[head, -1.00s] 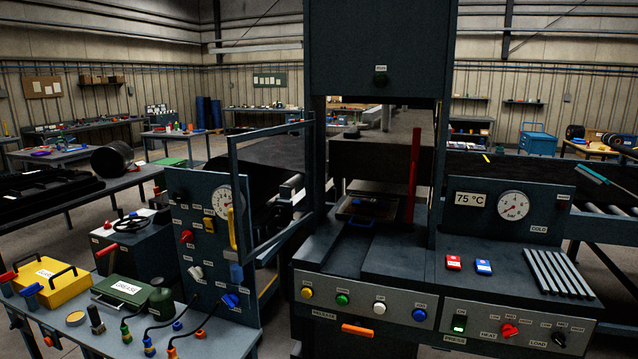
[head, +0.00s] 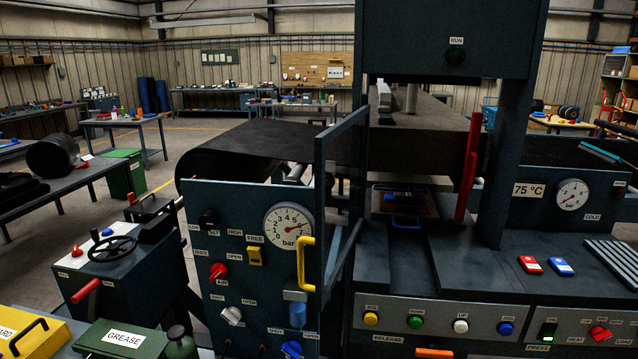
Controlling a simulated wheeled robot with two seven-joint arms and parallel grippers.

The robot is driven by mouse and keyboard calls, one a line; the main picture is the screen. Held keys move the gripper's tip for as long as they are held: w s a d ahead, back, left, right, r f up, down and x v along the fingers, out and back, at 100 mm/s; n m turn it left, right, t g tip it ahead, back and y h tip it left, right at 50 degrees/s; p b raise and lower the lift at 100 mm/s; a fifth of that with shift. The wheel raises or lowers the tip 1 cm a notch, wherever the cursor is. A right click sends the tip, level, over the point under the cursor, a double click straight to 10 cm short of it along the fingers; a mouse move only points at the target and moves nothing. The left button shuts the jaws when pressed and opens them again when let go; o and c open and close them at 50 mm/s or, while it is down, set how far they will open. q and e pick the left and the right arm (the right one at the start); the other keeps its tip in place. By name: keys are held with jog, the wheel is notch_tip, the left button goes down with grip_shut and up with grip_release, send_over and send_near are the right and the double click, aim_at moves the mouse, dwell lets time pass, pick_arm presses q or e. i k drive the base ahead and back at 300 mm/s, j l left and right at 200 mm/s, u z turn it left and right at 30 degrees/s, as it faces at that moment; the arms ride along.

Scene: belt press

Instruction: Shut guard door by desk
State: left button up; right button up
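The guard door (head: 321,190) is a dark, tall frame with an open-looking or clear middle, at the left side of the press (head: 430,250). It stands open, swung out towards me, and I see it nearly edge-on. A yellow handle (head: 305,264) sits low at its near, free edge, in front of the gauge panel. The far edge of the door meets the press's left post. The press opening behind it is uncovered, with a plate and a blue-handled item (head: 403,218) inside. Neither of my grippers shows in the head view.
The gauge panel (head: 235,240) with knobs stands just left of the door. A handwheel unit (head: 108,250), a grease box (head: 125,338) and a yellow box (head: 30,335) are at lower left. A red bar (head: 467,168) stands at the opening's right. Open floor shows at left.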

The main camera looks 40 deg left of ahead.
aim_at(322, 292)
jog(key=j, duration=0.8)
jog(key=k+j, duration=0.15)
jog(key=j, duration=1.45)
jog(key=k+z, duration=0.05)
